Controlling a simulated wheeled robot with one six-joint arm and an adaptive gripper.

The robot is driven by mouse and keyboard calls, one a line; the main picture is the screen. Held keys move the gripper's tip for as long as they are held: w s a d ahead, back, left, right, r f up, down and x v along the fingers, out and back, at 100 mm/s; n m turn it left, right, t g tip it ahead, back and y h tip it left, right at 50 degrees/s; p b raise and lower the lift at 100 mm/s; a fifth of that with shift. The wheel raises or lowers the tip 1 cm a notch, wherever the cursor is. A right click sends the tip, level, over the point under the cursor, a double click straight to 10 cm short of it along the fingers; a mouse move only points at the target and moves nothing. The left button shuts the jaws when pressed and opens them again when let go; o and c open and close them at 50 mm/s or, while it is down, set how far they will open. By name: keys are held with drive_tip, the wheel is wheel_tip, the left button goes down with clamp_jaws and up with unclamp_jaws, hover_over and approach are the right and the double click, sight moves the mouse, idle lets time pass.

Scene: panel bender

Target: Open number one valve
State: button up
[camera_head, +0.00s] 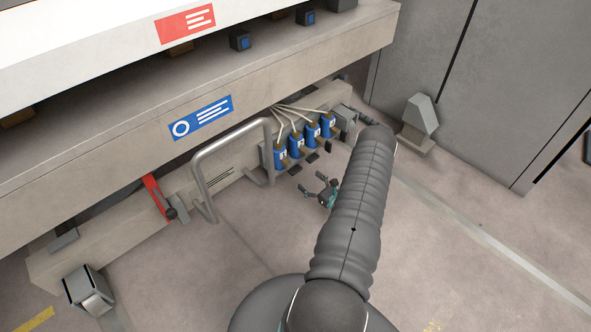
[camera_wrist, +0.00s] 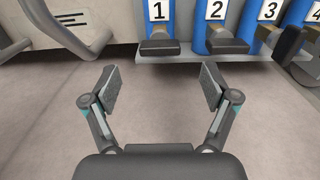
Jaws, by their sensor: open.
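The number one valve (camera_wrist: 158,20) is a blue block with a white "1" label, at the top middle of the wrist view. Its black lever (camera_wrist: 158,47) sticks out below the label towards me. In the head view this valve (camera_head: 281,155) is the leftmost of the blue row under the machine. My gripper (camera_wrist: 150,88) is open and empty, with its two fingers spread below and in front of the lever, touching nothing. It also shows in the head view (camera_head: 319,187), in front of the row, partly hidden by my arm.
Valves two (camera_wrist: 215,18), three (camera_wrist: 265,20) and four (camera_wrist: 311,25) stand to the right, each with a black lever. A bent grey handrail (camera_head: 205,165) stands left of the valves. A red lever (camera_head: 157,195) is farther left. The floor in front is clear.

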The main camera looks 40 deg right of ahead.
sight(298, 172)
drive_tip(key=w, duration=0.8)
drive_tip(key=shift+w+a, duration=0.25)
drive_tip(key=shift+a, duration=0.1)
drive_tip(key=c, duration=1.2)
